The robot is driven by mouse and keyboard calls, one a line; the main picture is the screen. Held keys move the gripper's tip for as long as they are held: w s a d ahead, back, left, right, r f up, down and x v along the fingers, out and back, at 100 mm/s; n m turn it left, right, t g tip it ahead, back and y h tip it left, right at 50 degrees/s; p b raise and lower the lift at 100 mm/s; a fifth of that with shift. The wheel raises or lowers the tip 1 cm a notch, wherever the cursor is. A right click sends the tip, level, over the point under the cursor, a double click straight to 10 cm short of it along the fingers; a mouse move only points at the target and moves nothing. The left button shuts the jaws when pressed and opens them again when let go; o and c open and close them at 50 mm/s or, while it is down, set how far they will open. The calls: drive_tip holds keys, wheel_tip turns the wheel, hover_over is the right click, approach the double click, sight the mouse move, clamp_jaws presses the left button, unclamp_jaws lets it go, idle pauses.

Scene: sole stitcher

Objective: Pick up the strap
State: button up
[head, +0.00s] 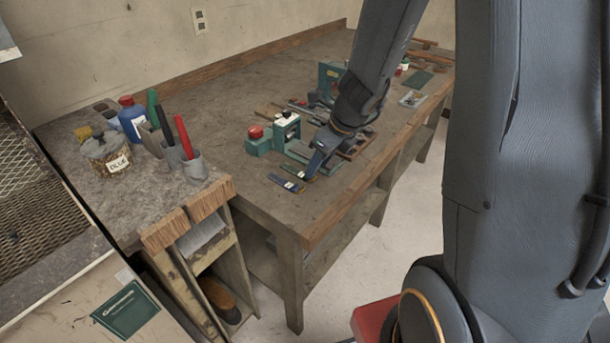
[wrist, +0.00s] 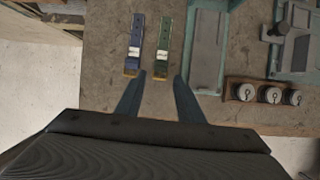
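Two short straps lie side by side on the bench, a blue one (wrist: 135,42) and a green one (wrist: 162,46), each with a pale label and a brass-coloured end. In the head view the blue strap (head: 285,183) lies nearer the bench's front edge, with the green strap (head: 292,171) beside it. My gripper (wrist: 159,76) is open and empty, its fingers apart. In the wrist view its fingertips are just below the straps' near ends, with the green strap's end roughly between them. I cannot tell the height above the bench.
A green machine base (wrist: 206,50) stands close right of the straps. A wooden rack with several round metal pieces (wrist: 270,95) lies further right. The bench top (head: 240,180) is clear left of the straps.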

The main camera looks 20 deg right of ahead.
sight(298, 171)
drive_tip(key=x, duration=0.2)
drive_tip(key=b+x, duration=0.1)
drive_tip(key=x, duration=0.1)
drive_tip(key=shift+w+a+f, duration=0.1)
drive_tip(key=shift+w+a, duration=0.1)
drive_tip(key=shift+w, duration=0.25)
drive_tip(key=c, duration=0.8)
